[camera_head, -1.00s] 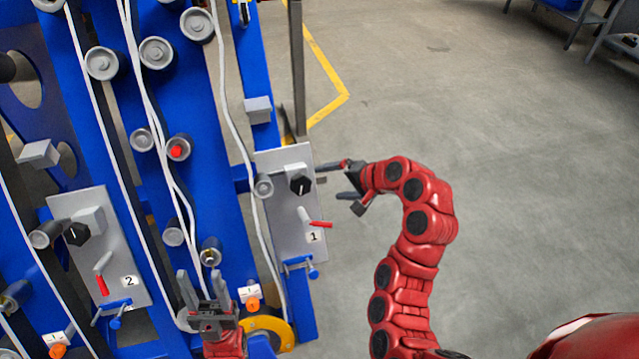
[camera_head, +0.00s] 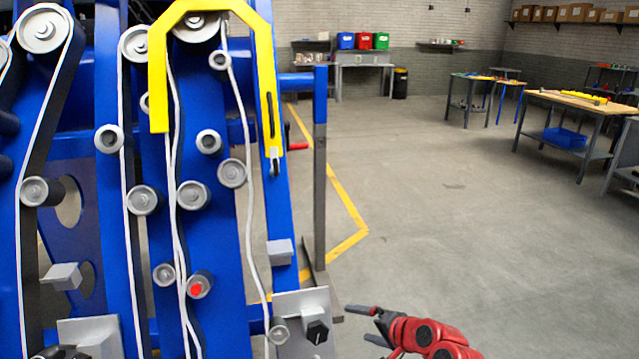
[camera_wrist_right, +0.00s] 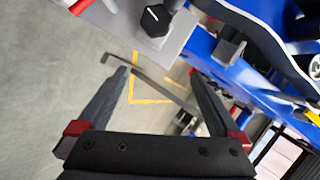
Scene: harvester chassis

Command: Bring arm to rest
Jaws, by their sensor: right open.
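My right gripper (camera_head: 372,325) is at the bottom of the head view, on the end of my red right arm (camera_head: 430,338). Its jaws are apart and empty, pointing left toward a grey panel (camera_head: 300,299) with a black knob (camera_head: 317,332). A gap shows between the fingers and the panel. In the right wrist view the two dark fingers (camera_wrist_right: 160,95) are spread with nothing held between them. The black knob (camera_wrist_right: 155,20) and grey panel show beyond them at the top. My left gripper is out of the head view.
The blue harvester chassis (camera_head: 205,250) with grey rollers and white belts fills the left. A grey post (camera_head: 319,190) and a yellow bracket (camera_head: 264,60) stand at its right side. Open concrete floor (camera_head: 430,200) lies to the right, with workbenches (camera_head: 575,100) farther back.

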